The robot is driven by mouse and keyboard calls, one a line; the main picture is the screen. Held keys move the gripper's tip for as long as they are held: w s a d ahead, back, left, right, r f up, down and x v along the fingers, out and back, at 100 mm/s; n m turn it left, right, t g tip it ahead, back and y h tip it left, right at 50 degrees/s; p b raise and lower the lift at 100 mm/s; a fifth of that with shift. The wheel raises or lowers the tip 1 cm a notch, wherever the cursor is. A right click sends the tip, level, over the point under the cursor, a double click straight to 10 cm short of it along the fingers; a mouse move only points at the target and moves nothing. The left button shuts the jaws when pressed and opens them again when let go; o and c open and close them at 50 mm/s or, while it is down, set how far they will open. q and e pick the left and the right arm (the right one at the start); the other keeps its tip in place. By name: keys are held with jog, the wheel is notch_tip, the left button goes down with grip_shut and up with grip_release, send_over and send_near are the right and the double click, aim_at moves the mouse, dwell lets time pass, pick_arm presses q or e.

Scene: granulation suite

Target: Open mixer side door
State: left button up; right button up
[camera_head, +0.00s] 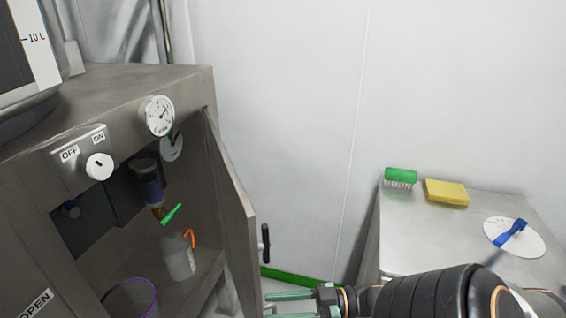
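The mixer (130,90) is a grey metal cabinet at the left. Its side door (235,205) stands swung open, with the cabinet's inside showing. A dark handle (265,243) sits on the door's outer face. My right gripper (275,307) comes in from the right at the bottom edge, below the handle. Its two greenish fingers point left and are apart, with nothing seen between them. The tips are close to the door's lower part; I cannot tell whether they touch it. My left gripper is not in view.
Inside the cabinet are a whitish container (180,260), a green item (171,214) and a purple ring (130,297). A metal table (420,235) at the right bears a green brush (401,176), a yellow sponge (446,192) and a white disc with a blue item (511,232).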

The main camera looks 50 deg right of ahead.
pick_arm(q)
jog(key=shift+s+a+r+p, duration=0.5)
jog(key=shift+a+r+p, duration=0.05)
jog(key=shift+p, duration=0.3)
pick_arm(e)
jog(key=s+a+r, duration=0.3)
jog(key=s+a, duration=0.3)
jog(key=shift+a+r, duration=0.35)
jog(key=shift+r, duration=0.05)
